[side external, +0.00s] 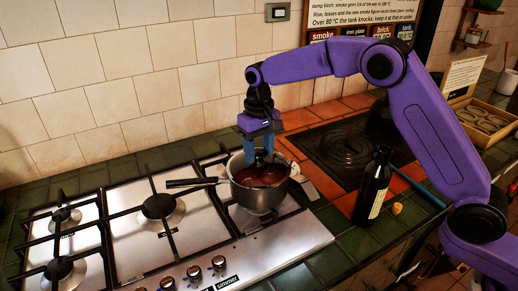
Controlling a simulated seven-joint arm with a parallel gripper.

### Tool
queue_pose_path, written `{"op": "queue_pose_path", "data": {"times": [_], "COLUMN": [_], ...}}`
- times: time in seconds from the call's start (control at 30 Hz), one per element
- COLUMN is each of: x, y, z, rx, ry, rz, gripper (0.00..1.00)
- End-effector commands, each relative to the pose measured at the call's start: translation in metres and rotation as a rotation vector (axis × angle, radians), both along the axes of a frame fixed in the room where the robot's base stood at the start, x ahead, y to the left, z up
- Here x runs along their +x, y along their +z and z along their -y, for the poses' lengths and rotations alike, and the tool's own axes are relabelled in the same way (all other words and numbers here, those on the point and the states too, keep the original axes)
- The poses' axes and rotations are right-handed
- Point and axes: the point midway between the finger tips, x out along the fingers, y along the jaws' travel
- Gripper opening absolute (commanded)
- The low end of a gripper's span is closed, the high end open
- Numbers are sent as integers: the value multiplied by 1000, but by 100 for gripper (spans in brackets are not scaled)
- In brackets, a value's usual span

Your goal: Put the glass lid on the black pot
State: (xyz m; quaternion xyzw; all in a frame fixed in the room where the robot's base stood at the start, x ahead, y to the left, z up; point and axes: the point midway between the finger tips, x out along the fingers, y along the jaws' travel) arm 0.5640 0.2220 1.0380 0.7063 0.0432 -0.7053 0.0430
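My gripper (258,155) points down over a steel-grey pot (258,200) with a long dark handle on its left. The blue fingertips are at or just inside the pot's rim. Whether they are open or shut on something cannot be made out. The pot stands on the right part of the hob and shows a reddish-brown inside. I cannot make out a glass lid, either in the gripper or elsewhere. A dark rounded object (381,117) stands behind my arm at the back of the black hotplate. It is partly hidden, and I cannot tell whether it is a black pot.
The steel hob (135,250) has black grates and knobs in front. A dark bottle (373,187) stands right of the pot, beside a blue rod (418,187) and a small yellow piece (397,208). A wooden tray (485,118) is at far right. A tiled wall closes the back.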

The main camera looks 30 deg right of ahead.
Motion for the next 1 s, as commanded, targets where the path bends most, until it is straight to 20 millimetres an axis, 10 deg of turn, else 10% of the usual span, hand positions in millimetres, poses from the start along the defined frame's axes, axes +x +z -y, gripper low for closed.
{"op": "queue_pose_path", "data": {"times": [0.47,1.0], "x": [0,1], "y": [7,107], "z": [0,0], "rx": [0,1], "ry": [0,0], "rz": [0,4], "gripper": [72,72]}}
